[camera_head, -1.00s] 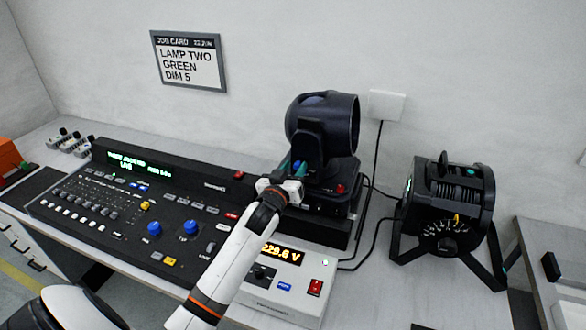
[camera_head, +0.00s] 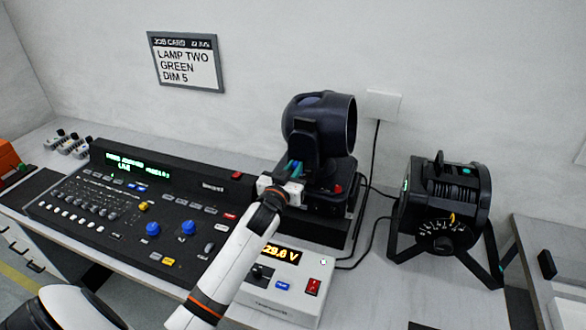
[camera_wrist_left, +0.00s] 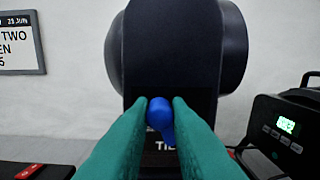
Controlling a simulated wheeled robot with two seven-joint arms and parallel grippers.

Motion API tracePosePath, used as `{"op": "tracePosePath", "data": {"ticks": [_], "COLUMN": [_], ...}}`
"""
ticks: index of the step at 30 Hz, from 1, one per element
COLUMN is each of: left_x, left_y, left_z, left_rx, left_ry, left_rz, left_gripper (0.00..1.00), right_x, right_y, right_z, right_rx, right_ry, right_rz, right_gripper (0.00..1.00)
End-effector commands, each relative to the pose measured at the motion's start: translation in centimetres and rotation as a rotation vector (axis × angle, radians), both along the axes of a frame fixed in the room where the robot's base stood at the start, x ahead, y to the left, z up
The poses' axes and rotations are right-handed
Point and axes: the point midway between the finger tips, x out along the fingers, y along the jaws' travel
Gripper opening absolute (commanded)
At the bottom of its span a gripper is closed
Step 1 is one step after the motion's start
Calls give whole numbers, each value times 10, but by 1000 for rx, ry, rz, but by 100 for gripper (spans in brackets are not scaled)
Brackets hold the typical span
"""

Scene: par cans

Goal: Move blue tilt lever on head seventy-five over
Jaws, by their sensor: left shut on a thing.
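In the head view the lever is mostly hidden by the gripper. My right gripper is not in view.
The lighting desk (camera_head: 130,200) with faders and blue knobs is at left. A white meter box (camera_head: 290,290) with a red switch sits below my left forearm. A black lamp (camera_head: 445,210) on a stand is at right, with cables between. A job card (camera_head: 186,62) hangs on the wall.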

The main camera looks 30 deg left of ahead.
Motion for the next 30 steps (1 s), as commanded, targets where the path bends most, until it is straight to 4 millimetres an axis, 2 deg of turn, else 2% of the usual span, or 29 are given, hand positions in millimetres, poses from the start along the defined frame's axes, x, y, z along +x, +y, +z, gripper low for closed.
{"op": "tracePosePath", "data": {"ticks": [18,30], "left_x": [3,4], "left_y": [-12,-18], "left_z": [-1,-3], "left_rx": [558,796], "left_ry": [125,175], "left_rz": [8,9], "left_gripper": [0,0], "right_x": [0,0], "right_y": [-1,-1], "right_z": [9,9], "right_rx": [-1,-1], "right_ry": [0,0], "right_rz": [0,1], "right_gripper": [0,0]}}
